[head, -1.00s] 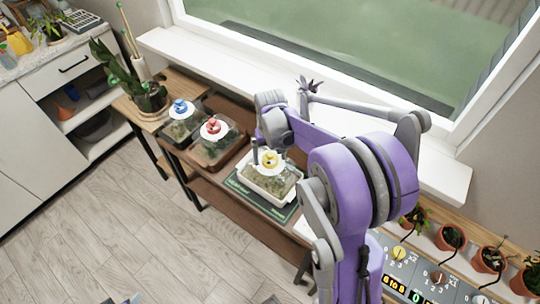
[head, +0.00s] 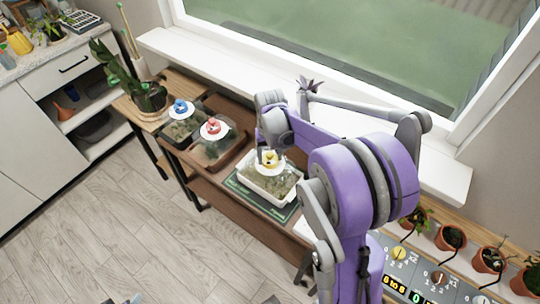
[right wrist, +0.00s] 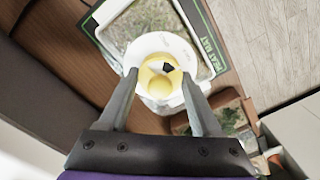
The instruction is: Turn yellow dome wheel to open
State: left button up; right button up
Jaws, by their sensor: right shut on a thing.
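The yellow dome wheel (right wrist: 160,78) sits on a white round disc (right wrist: 136,52) on top of a clear planted dome (right wrist: 142,24). My right gripper (right wrist: 160,84) is shut on the yellow wheel from above, one finger on each side. A dark pointer mark shows on the wheel, and lettering on the disc is too small to read. In the head view the yellow wheel (head: 269,157) is partly hidden by the fingers of my right gripper, and the dome stands in a white tray (head: 268,190). My left gripper is not in view.
The tray stands on a green heat mat (head: 246,190) on the brown bench. Domes with a red wheel (head: 213,126) and a blue wheel (head: 180,106) stand to the left. A window sill (head: 230,75) runs behind. Small pots and a dial panel (head: 420,275) are at right.

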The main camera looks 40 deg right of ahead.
jog(key=shift+m, duration=0.6)
jog(key=m+b, duration=0.1)
jog(key=m, duration=0.2)
jog(key=shift+f+m, duration=0.1)
jog(key=shift+m, duration=0.2)
jog(key=m+b, duration=0.1)
jog(key=m, duration=0.3)
jog(key=shift+m, duration=0.3)
dwell(0.3)
jog(key=o, duration=1.4)
jog(key=shift+r, duration=0.2)
notch_tip(320, 180, up, 11)
jog(key=shift+f, duration=0.2)
